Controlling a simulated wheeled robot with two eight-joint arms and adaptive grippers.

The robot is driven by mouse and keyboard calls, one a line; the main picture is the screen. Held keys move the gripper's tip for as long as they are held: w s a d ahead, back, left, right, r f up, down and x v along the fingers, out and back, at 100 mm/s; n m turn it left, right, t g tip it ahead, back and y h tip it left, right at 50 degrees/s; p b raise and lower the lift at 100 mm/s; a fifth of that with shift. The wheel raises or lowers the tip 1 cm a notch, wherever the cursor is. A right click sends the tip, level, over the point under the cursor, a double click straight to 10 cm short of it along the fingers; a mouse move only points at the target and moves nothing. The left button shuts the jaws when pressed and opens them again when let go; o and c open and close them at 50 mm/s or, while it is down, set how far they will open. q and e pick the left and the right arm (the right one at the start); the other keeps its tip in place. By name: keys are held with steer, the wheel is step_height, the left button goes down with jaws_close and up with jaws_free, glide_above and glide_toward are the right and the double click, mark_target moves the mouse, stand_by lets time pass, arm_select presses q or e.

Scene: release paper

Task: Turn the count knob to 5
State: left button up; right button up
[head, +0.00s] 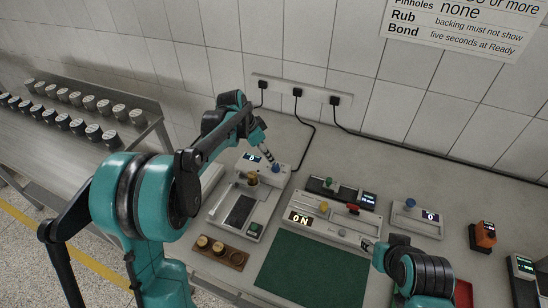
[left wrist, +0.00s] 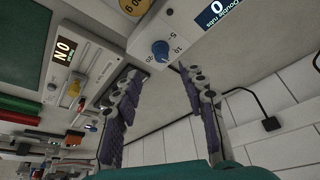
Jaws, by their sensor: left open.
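A blue knob (head: 276,167) sits on a white unit (head: 285,178) at the back of the bench, beside a small display (head: 252,157) reading 0. In the left wrist view the blue knob (left wrist: 160,50) has numbers printed around it, and the display (left wrist: 218,12) shows 0 with small text. My left gripper (head: 266,153) is at this unit; in the left wrist view its fingers (left wrist: 160,76) are open and empty, with the knob just beyond and between their tips. My right gripper (head: 370,246) is near the ON panel; its jaw state is unclear.
To the right are the ON panel (head: 326,227), a second unit reading 0 (head: 430,216) and an orange device (head: 484,235). A green mat (head: 312,272) lies in front. Cables run along the wall.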

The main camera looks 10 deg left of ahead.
mark_target(275, 165)
arm_select(q)
steer(key=b+x, duration=0.2)
steer(key=x, duration=0.6)
steer(key=shift+w+d, duration=0.1)
steer(key=shift+w, duration=0.05)
jaws_close()
